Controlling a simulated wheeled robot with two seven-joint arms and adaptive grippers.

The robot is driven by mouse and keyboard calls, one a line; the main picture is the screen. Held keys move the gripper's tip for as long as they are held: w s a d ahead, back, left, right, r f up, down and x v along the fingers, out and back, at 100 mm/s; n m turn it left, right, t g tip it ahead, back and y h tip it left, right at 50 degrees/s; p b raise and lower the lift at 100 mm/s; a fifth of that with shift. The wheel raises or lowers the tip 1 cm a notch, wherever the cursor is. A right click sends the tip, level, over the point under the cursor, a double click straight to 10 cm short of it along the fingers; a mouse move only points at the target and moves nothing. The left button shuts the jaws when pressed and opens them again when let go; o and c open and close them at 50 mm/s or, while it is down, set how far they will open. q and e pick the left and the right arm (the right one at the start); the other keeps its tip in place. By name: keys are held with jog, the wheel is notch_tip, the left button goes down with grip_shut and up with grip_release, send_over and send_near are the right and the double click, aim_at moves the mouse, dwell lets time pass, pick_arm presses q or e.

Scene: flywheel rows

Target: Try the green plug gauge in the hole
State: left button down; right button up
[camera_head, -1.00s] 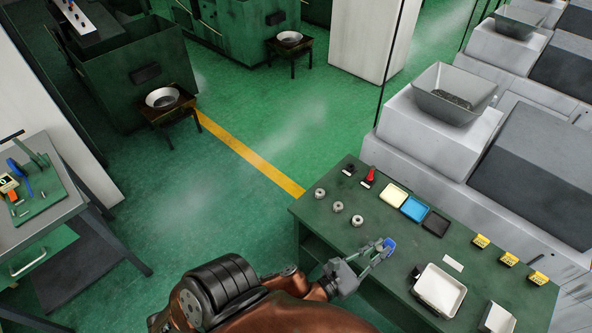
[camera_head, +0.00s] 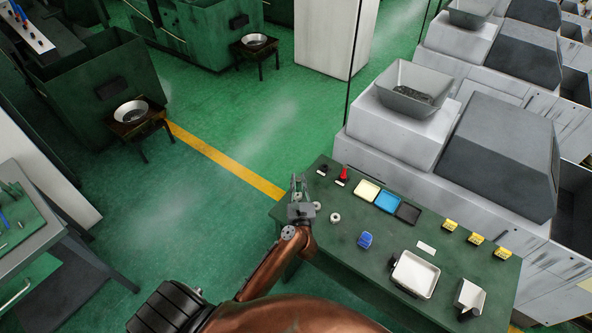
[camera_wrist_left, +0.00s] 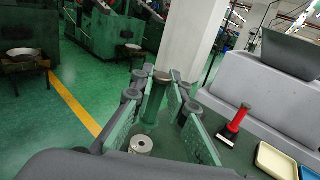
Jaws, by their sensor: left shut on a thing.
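My left gripper (camera_head: 299,178) is over the left end of the green workbench. In the left wrist view its fingers (camera_wrist_left: 166,90) are closed around a slim green piece with a grey top, which looks like the green plug gauge (camera_wrist_left: 154,104); the fingers partly hide it. In the left wrist view a ring (camera_wrist_left: 141,145) is below and in front of the fingers, apart from the gauge. My right gripper is not in view.
Yellow (camera_head: 367,190), blue (camera_head: 388,202) and black (camera_head: 408,213) trays lie to the right. A blue object (camera_head: 365,240) and white tray (camera_head: 415,273) are nearer the front.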

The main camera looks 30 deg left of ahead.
aim_at(299, 190)
pick_arm(q)
jog(key=shift+w+a+r+n+g+y, duration=0.3)
jog(key=shift+w+a+y, duration=0.1)
jog(key=shift+w, duration=0.1)
jog(key=shift+w+a+r+n+g+y, duration=0.2)
jog(key=shift+w+a+n+y, duration=0.1)
jog(key=shift+w+y, duration=0.15)
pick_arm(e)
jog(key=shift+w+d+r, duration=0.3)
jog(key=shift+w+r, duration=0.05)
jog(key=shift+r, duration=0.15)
pick_arm(q)
jog(key=shift+f+p, duration=0.1)
jog(key=shift+p, duration=0.2)
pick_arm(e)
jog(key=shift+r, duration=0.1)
pick_arm(q)
notch_tip(299, 190, down, 4)
jog(key=b, duration=0.3)
jog(key=shift+f+b, duration=0.6)
jog(key=shift+f, duration=0.15)
jog(key=shift+r, duration=0.2)
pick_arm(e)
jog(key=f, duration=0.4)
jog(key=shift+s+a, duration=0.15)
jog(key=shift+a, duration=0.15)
pick_arm(q)
jog(key=shift+f, duration=0.1)
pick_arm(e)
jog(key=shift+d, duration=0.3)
